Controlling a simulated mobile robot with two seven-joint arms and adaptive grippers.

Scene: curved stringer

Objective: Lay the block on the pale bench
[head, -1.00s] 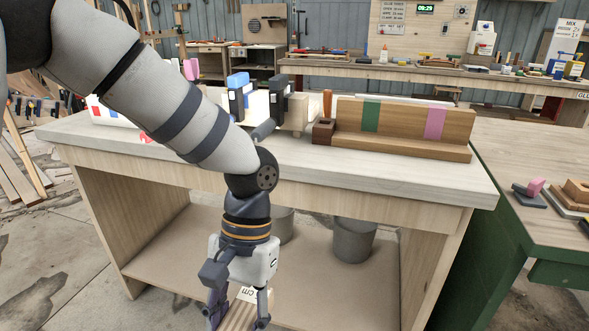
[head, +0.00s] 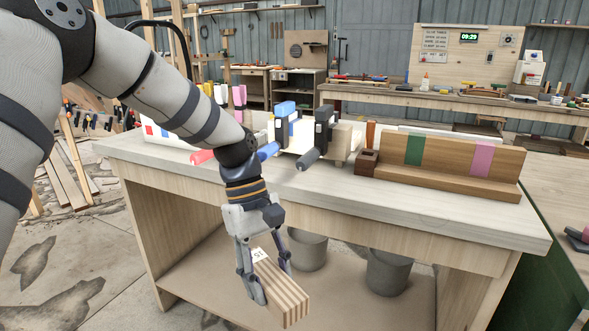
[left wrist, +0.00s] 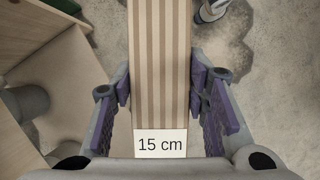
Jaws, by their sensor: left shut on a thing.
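The block (head: 283,295) is striped in light and brown wood with a white label at one end. In the left wrist view the block (left wrist: 160,65) runs away from my palm, and its label reads "15 cm". My left gripper (head: 268,285) is shut on the block near its labelled end; in the left wrist view the fingers (left wrist: 162,105) lie along both its sides. The gripper hangs in front of the pale bench (head: 440,205), with the block below the level of its top. My right gripper is not in view.
On the bench top stand clamps (head: 318,135) in blue and black, a small brown box (head: 367,162), and a wooden rack (head: 450,185) with green and pink bands. Two grey buckets (head: 388,272) stand on the lower shelf. The bench's front strip is clear.

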